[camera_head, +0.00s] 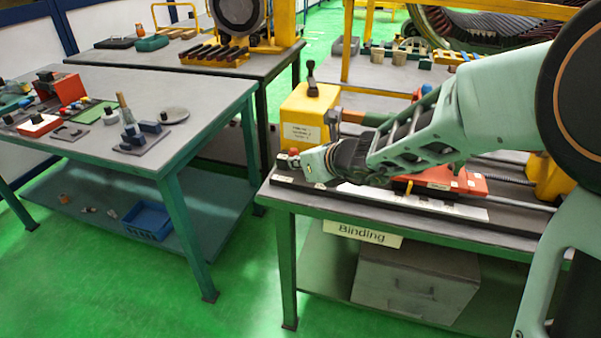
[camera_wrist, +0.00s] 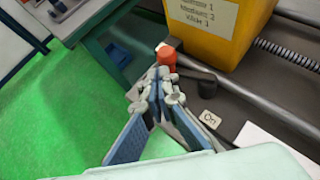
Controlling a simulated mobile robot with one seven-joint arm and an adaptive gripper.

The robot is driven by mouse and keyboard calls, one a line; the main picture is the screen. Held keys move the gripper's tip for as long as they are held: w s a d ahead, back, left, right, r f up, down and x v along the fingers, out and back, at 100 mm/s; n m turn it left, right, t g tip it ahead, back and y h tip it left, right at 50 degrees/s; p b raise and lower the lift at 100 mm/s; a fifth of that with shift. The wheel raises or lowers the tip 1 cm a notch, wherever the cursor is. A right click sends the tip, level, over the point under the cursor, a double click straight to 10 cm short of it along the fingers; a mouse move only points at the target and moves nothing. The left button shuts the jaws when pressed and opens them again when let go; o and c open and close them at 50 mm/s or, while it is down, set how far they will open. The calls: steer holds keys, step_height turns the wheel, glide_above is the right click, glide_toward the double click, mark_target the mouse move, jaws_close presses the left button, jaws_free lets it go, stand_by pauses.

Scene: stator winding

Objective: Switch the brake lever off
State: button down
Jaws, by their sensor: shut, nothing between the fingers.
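A red-orange knob (camera_wrist: 166,56), which looks like the brake lever's end, stands at the left front corner of the binding bench; it also shows in the head view (camera_head: 293,152). A grey bar (camera_wrist: 230,88) runs from near it toward the right. A small label reading "On" (camera_wrist: 210,119) lies on the dark bench surface. My gripper (camera_wrist: 156,80) is shut and empty, its fingertips together right beside the knob's near side. It also shows in the head view (camera_head: 301,163). Whether the tips touch the knob, I cannot tell. The lever's lower part is partly hidden.
A yellow box (camera_head: 308,112) with a printed label stands just behind the knob. A small black knob (camera_wrist: 207,88) sits right of my fingertips. A red block (camera_head: 450,180) lies under my arm. Green floor is free left of the bench.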

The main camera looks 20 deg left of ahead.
steer(key=shift+w+a+b, duration=0.6)
steer(key=shift+a+b, duration=0.05)
steer(key=shift+a, duration=0.3)
steer(key=shift+a, duration=0.1)
stand_by(0.4)
